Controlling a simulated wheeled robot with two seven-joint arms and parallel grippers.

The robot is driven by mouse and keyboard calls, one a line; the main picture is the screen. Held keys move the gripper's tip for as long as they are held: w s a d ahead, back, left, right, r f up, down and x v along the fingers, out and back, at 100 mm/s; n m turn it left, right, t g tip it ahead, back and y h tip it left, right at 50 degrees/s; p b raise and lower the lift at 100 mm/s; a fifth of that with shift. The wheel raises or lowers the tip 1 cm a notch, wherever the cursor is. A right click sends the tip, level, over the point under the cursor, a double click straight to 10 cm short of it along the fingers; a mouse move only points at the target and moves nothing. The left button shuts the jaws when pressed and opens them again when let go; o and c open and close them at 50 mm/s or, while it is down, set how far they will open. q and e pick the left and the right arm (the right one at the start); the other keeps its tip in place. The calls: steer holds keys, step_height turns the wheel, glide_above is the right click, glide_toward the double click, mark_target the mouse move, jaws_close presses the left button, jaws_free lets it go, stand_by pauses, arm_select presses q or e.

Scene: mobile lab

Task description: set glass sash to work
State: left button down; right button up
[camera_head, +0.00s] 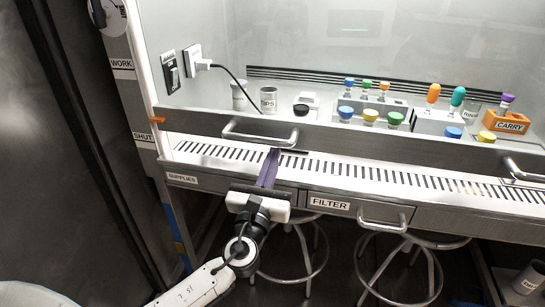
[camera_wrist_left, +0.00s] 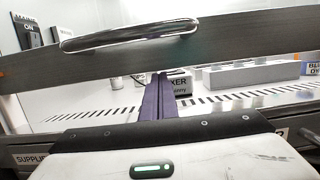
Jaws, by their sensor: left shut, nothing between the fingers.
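The glass sash (camera_head: 330,45) of the cabinet is lowered to a gap above the slotted sill. Its dark bottom rail (camera_head: 400,141) carries a curved metal handle (camera_head: 260,140) at the left; the handle also shows in the left wrist view (camera_wrist_left: 130,36). An orange pointer (camera_head: 157,119) at the rail's left end sits a little above the SHUT label (camera_head: 143,137) and well below the WORK label (camera_head: 122,64). My left gripper (camera_head: 273,152) has its purple fingers together and empty, tips by the rail just below the handle. Contact cannot be told. My right gripper is not in view.
Inside stand several coloured-cap bottles (camera_head: 369,115), an orange CARRY rack (camera_head: 506,123) and a grey cup (camera_head: 268,99). A second handle (camera_head: 522,172) is at the right. Below are a FILTER drawer (camera_head: 345,205) and metal stools (camera_head: 405,270).

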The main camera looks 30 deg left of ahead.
mark_target(277, 100)
arm_select(q)
step_height(277, 100, up, 13)
steer(key=p, duration=0.9)
steer(key=shift+r+p, duration=0.15)
steer(key=shift+p, duration=0.15)
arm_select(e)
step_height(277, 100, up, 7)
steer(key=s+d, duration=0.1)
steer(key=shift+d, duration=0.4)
arm_select(q)
steer(key=shift+s+f, duration=0.1)
steer(key=shift+f, duration=0.2)
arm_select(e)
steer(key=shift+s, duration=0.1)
